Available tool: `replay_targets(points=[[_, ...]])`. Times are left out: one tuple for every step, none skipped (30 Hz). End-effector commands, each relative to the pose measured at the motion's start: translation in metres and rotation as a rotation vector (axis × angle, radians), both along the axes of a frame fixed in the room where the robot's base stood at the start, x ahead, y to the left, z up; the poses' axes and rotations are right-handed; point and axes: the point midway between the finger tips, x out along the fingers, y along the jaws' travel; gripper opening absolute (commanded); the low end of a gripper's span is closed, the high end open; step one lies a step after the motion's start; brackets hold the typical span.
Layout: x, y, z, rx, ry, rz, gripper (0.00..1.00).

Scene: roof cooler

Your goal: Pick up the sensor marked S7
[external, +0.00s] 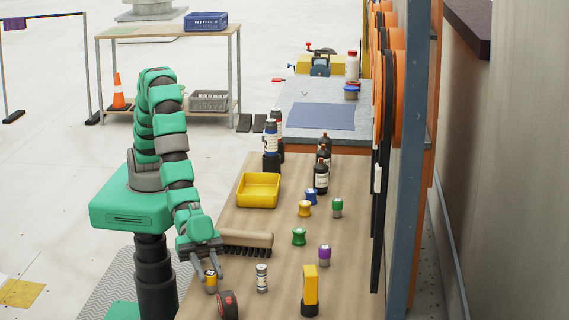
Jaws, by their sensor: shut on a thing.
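My gripper (208,272) points down at the near left edge of the wooden table. It is shut on a small sensor with an orange-yellow band (211,283), which is at or just above the table top. Similar small sensors stand to the right: a white one (262,279), a purple one (324,255) and a green one (337,207). Their markings are too small to read, so I cannot tell which bears S7.
A black and red round thing (227,304) lies close to the gripper. A brush (246,241) lies just behind it. A yellow tray (258,190), dark bottles (321,178) and a yellow upright tool (310,291) stand on the table.

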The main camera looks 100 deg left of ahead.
Motion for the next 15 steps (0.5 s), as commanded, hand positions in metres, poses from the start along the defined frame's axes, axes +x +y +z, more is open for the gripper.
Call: replay_targets(points=[[0.000,0.000,0.000,0.000,0.000,0.000,0.05],[0.000,0.000,0.000,0.000,0.000,0.000,0.05],[0.000,0.000,0.000,0.000,0.000,0.000,0.05],[0.000,0.000,0.000,0.000,0.000,0.000,0.05],[0.000,0.000,0.000,0.000,0.000,0.000,0.05],[0.000,0.000,0.001,0.000,0.000,0.000,0.05],[0.000,0.000,0.002,-0.001,0.000,0.000,0.05],[0.000,0.000,0.003,-0.001,0.000,0.000,0.05],[0.000,0.000,0.005,-0.001,0.000,0.000,0.05],[0.000,0.000,0.007,-0.002,-0.001,0.000,0.05],[0.000,0.000,0.009,-0.002,-0.001,0.000,0.05],[0.000,0.000,0.012,-0.002,0.000,0.000,0.05],[0.000,0.000,0.014,-0.003,-0.001,0.000,0.05],[0.000,0.000,0.017,-0.003,-0.001,0.000,0.05],[0.000,0.000,0.021,-0.004,-0.001,0.000,0.05]])
